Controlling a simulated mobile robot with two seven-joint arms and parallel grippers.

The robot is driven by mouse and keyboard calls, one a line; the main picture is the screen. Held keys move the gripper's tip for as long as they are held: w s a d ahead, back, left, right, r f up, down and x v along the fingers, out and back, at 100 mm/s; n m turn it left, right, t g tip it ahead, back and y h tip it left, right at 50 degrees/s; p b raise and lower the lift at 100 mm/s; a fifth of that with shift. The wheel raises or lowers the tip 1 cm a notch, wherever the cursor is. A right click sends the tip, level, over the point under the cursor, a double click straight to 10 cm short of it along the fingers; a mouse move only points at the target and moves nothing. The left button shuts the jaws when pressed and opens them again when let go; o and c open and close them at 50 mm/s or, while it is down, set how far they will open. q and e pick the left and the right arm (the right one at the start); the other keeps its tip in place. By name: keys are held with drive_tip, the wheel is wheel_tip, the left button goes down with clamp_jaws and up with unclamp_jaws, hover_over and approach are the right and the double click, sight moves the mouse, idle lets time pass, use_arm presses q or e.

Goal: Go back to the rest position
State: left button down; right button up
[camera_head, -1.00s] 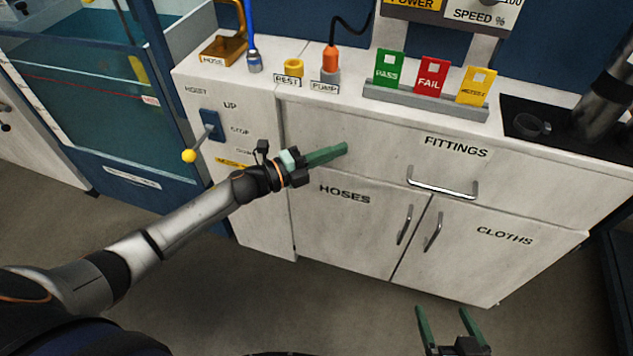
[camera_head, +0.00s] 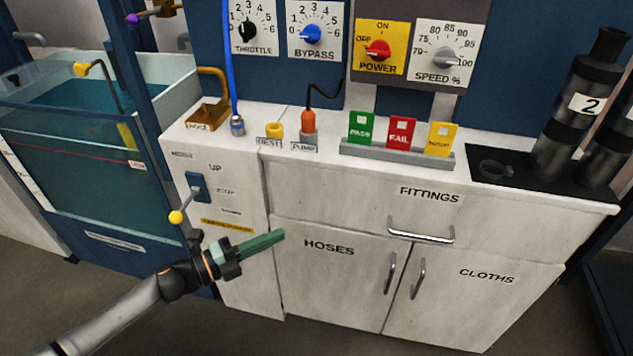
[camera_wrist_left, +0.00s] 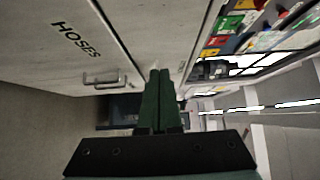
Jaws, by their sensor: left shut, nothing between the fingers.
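My left gripper (camera_head: 262,243) has green fingers that are shut with nothing between them. It is in the air in front of the white cabinet, left of the HOSES door (camera_head: 330,275) and below the hoist lever (camera_head: 185,206). In the left wrist view the shut fingers (camera_wrist_left: 159,90) point along the cabinet front. My right gripper is not in the head view.
The white cabinet (camera_head: 430,222) has a FITTINGS drawer handle (camera_head: 421,232) and two door handles that stick out. Its top holds the green, red and yellow cards (camera_head: 400,132) and black pump tubes (camera_head: 575,110). A water tank (camera_head: 75,140) stands at left. Floor (camera_head: 330,335) shows below.

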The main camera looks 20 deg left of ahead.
use_arm(q)
drive_tip(key=s+d+f+n+g+y, duration=0.2)
drive_tip(key=s+d+f+n+y, duration=0.25)
drive_tip(key=s+f+n, duration=0.55)
drive_tip(key=s+d+f+n+g+y, duration=0.25)
drive_tip(key=s+f+n+y, duration=0.2)
drive_tip(key=s+n, duration=0.65)
wheel_tip(320, 180, up, 15)
drive_tip(key=w+a+n+y+p, duration=0.1)
drive_tip(key=n+p, duration=0.2)
drive_tip(key=p, duration=1.6)
drive_tip(key=shift+w+a+n+t, duration=0.2)
drive_tip(key=shift+a+n+t, duration=0.2)
drive_tip(key=shift+t, duration=0.05)
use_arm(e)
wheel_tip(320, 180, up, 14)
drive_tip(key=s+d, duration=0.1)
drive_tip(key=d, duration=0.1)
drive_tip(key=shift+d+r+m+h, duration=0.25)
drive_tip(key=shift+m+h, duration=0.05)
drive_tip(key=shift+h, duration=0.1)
